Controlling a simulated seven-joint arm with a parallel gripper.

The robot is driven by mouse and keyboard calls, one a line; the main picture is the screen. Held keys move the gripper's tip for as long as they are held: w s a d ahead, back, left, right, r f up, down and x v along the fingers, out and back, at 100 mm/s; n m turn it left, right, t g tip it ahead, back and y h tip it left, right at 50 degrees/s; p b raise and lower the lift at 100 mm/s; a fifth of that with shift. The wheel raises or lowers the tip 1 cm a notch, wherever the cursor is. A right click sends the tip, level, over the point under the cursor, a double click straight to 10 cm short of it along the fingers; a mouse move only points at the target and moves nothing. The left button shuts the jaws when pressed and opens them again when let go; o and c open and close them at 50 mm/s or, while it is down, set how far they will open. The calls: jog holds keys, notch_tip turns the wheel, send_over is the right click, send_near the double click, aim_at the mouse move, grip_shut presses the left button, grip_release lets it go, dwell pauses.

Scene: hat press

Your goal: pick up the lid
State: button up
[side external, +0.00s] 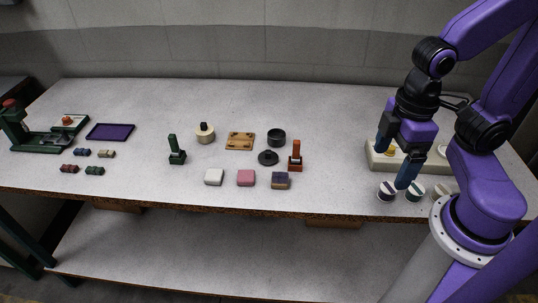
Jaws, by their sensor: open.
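A small dark round disc with a raised middle, which looks like the lid (268,158), lies flat on the table near its centre. A black round pot (276,136) stands just behind it, apart from it or nearly touching; I cannot tell which. My gripper (395,161) is at the right side, pointing down with its blue fingers spread open and nothing visible between them. It is well to the right of the lid, over or in front of a cream tray (375,161). My arm hides part of that tray.
An orange-red upright tool (296,157) stands close right of the lid. A wooden board (239,141) and a beige pot with a black knob (204,133) are to the left. Striped round pieces (387,191) sit below my gripper. The table's back is clear.

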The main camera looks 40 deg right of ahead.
jog(key=w+a+m, duration=0.4)
jog(key=w+m, duration=0.3)
jog(key=w, duration=0.2)
jog(key=m, duration=2.2)
send_over(268, 151)
notch_tip(268, 151, down, 4)
jog(key=r, duration=0.1)
notch_tip(268, 151, down, 17)
jog(key=shift+f, duration=0.1)
jog(key=c, duration=1.1)
